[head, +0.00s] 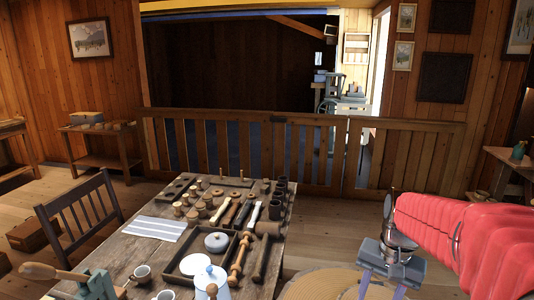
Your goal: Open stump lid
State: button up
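My gripper (383,288) hangs at the lower right, at the end of my red-sleeved arm, beyond the right edge of the table. Its two purple-grey fingers point down and stand apart, with nothing visible between them. The fingertips are close to the bottom edge of the picture. Several small turned wooden pieces (192,208) stand on the table, too small to tell whether any has a lid.
A dark chair (82,212) stands at left. A slatted railing (250,150) crosses behind.

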jog(key=s+a+r+n+t, duration=0.2)
jog(key=s+a+n, duration=0.1)
jog(key=s, duration=0.4)
jog(key=s+a+r+n+t, duration=0.3)
jog(key=s+a, duration=0.3)
jog(key=s, duration=0.1)
jog(key=shift+s+n, duration=0.15)
jog(key=shift+n, duration=0.25)
jog(key=shift+c, duration=0.2)
